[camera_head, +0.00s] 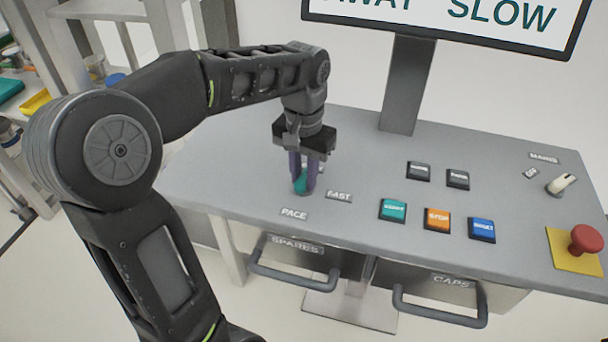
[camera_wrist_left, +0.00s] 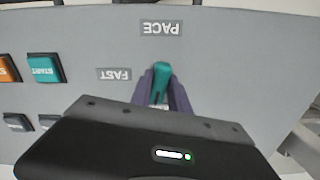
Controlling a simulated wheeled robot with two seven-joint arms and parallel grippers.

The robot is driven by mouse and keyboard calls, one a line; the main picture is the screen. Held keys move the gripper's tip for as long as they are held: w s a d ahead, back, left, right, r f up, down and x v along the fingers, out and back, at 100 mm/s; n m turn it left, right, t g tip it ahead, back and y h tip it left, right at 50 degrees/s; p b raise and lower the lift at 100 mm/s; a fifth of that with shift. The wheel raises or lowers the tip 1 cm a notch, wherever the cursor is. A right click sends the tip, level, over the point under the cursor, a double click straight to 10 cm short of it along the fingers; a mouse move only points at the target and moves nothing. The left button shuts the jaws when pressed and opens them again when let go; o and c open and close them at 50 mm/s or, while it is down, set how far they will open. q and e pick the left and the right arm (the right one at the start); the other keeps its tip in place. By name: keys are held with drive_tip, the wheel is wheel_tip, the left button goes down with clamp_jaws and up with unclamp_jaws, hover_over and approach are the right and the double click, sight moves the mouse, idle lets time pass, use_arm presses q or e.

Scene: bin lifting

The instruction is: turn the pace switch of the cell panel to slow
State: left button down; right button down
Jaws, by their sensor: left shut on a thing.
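The cell panel (camera_head: 360,178) is a grey sloped desk. The pace switch (camera_head: 301,184) is a teal knob on its left part, and it also shows in the wrist view (camera_wrist_left: 161,75). The "PACE" label (camera_head: 294,214) lies in front of it and the "FAST" label (camera_head: 339,196) to its right. My left gripper (camera_head: 303,181) points down from above, with its purple fingers shut on the knob. Another label behind the fingers is mostly covered. The fingers hide part of the knob, so I cannot tell exactly where it points. My right gripper is not in view.
A screen (camera_head: 480,18) above shows "SLOW" and part of another word. Drawer handles (camera_head: 292,279) stick out below.

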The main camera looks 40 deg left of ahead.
sight(304, 176)
use_arm(q)
drive_tip(key=shift+n, duration=1.2)
drive_tip(key=c, duration=1.2)
unclamp_jaws()
drive_tip(key=shift+c, duration=0.2)
drive_tip(key=shift+r, duration=0.5)
wheel_tip(304, 176, up, 4)
drive_tip(key=shift+r, duration=0.1)
drive_tip(key=shift+r+p, duration=0.6)
drive_tip(key=shift+r, duration=0.25)
drive_tip(key=shift+r+p, duration=0.55)
drive_tip(key=shift+f, duration=0.1)
